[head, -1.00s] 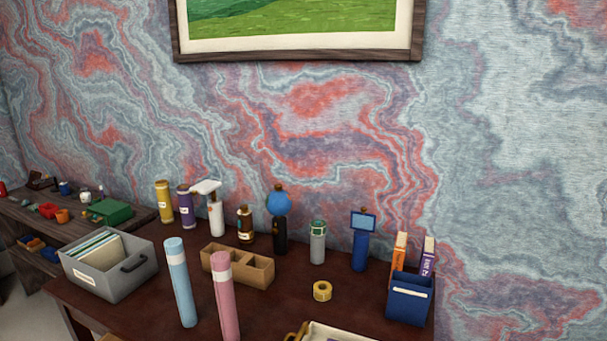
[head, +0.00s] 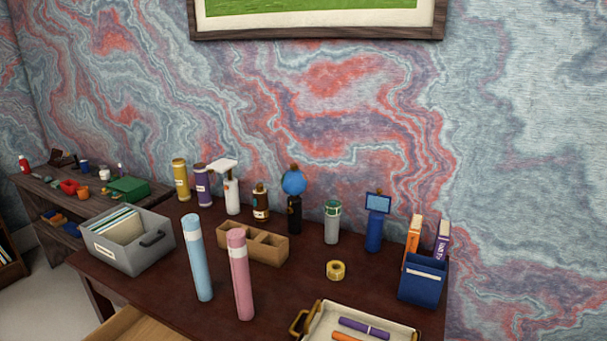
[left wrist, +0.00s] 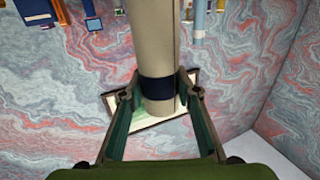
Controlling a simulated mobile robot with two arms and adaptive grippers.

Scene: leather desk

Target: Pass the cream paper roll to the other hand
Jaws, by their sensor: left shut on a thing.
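The cream paper roll (left wrist: 153,40) shows in the left wrist view as a long pale tube with a dark navy band (left wrist: 157,89) near one end. My left gripper (left wrist: 163,92) is shut on it, with a finger on each side of the band. The roll's far end runs out of the top of that view. Neither the cream roll nor either gripper shows in the head view. My right gripper is in neither view.
In the head view, a blue roll (head: 199,262) and a pink roll (head: 241,278) stand on the dark desk (head: 155,302). Around them are a grey file box (head: 135,255), a brown divided box (head: 240,246), yellow tape (head: 336,270), a cream tray (head: 320,325) and several bottles behind.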

